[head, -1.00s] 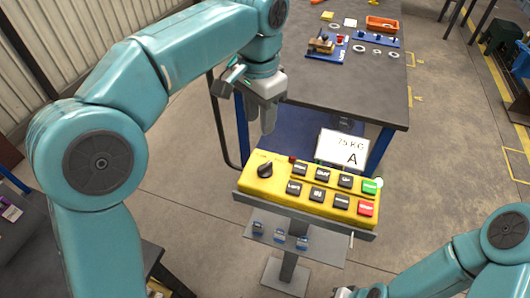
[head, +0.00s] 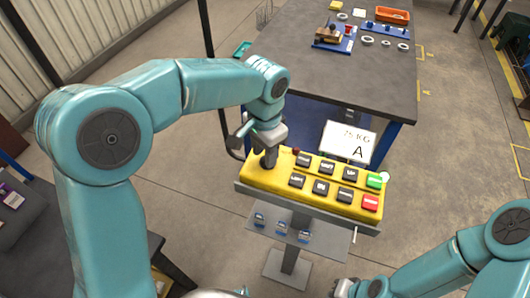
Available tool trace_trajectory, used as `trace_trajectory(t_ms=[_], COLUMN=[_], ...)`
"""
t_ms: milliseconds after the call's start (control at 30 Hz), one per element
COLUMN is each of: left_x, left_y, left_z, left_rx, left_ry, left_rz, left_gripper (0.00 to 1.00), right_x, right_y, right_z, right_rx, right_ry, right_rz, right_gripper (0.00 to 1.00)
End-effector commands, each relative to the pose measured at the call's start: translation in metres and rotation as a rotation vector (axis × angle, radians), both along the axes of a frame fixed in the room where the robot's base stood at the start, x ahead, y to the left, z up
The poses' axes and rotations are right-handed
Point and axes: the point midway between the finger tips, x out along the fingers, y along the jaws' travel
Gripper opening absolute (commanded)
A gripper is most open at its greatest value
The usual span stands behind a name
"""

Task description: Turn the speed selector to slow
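The yellow control box (head: 325,192) stands on a grey pedestal, with several black buttons, a green button (head: 375,181) and a red button (head: 370,202). My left gripper (head: 268,160) points down at the left end of the box, where the black speed selector knob was seen earlier. The gripper's fingers now cover the knob. I cannot tell whether they are closed on it or just around it. My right gripper (head: 345,288) is low at the bottom edge, partly cut off, away from the box.
A dark workbench (head: 350,75) behind holds an orange tray (head: 392,15) and a blue board with parts (head: 335,38). Small padlock-like items (head: 281,228) sit on a shelf below the box.

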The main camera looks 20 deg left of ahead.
Motion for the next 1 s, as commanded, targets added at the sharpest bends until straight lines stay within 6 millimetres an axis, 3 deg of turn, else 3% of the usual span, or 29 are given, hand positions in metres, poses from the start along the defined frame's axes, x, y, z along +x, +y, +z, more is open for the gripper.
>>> trace_trajectory(t_ms=[133, 400, 500, 533, 1000], left_x=[0.0007, 0.0015, 0.0015, 0.0015, 0.0008], left_y=[-0.0003, -0.0004, -0.0004, -0.0004, -0.0005], left_z=[-0.0097, -0.0109, -0.0108, -0.0107, -0.0104], left_rx=[0.000, 0.000, 0.000, 0.000, 0.001], left_ry=[0.001, 0.000, 0.000, 0.000, 0.001], left_rz=[0.000, 0.000, 0.000, 0.000, 0.072], left_gripper=[0.39, 0.39, 0.07, 0.00, 0.00], right_x=[0.0001, 0.0001, 0.0001, 0.0001, 0.0000], right_y=[-0.0001, -0.0001, 0.0000, 0.0000, -0.0001], right_z=[0.0001, 0.0001, 0.0000, 0.0000, -0.0022], right_rx=[0.000, 0.000, 0.000, 0.000, 0.000], right_ry=[0.000, 0.000, 0.000, 0.000, 0.000], right_rz=[0.000, 0.000, 0.000, 0.000, 0.000], right_gripper=[0.00, 0.00, 0.00, 0.00, 0.00])
